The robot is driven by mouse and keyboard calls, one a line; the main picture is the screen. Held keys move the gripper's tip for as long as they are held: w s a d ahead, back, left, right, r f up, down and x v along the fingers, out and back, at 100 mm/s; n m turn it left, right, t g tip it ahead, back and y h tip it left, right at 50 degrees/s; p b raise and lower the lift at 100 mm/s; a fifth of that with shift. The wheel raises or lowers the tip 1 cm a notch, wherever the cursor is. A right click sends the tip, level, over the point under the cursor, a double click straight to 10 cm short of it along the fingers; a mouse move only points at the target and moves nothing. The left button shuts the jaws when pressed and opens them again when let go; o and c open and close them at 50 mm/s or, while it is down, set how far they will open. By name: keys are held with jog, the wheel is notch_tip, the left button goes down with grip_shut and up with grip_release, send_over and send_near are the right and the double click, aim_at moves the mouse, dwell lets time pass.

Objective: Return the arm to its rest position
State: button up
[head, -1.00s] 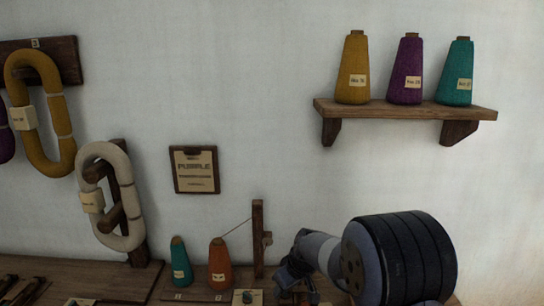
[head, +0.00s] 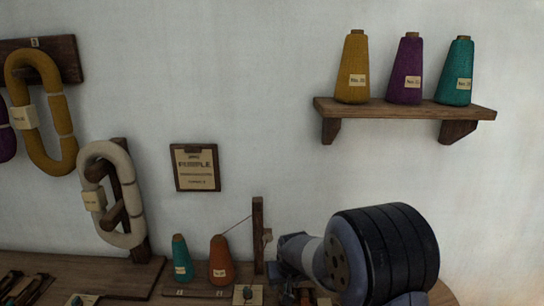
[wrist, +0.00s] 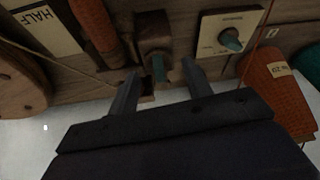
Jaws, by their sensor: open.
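My gripper (wrist: 159,76) is open in the wrist view, its two dark fingers apart. Beyond and between the fingertips is a small wooden block (wrist: 153,38) with a teal piece (wrist: 158,68) in it. I cannot tell whether the fingers touch it. In the head view my arm (head: 385,255) fills the lower right, and its large dark joint hides part of the bench. My gripper's fingertips are not clear there.
A teal cone (head: 180,260) and an orange cone (head: 220,262) stand left of my arm beside a wooden post (head: 258,235). A dial plate (wrist: 228,38) lies near the fingers. A wall shelf (head: 405,110) with three cones is above my arm.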

jog(key=shift+m+h+b, duration=0.3)
jog(key=shift+m+h, duration=0.1)
jog(key=shift+m, duration=0.5)
jog(key=shift+a+r, duration=0.1)
jog(key=shift+r, duration=0.05)
jog(key=shift+v, duration=0.75)
jog(key=shift+s, duration=0.15)
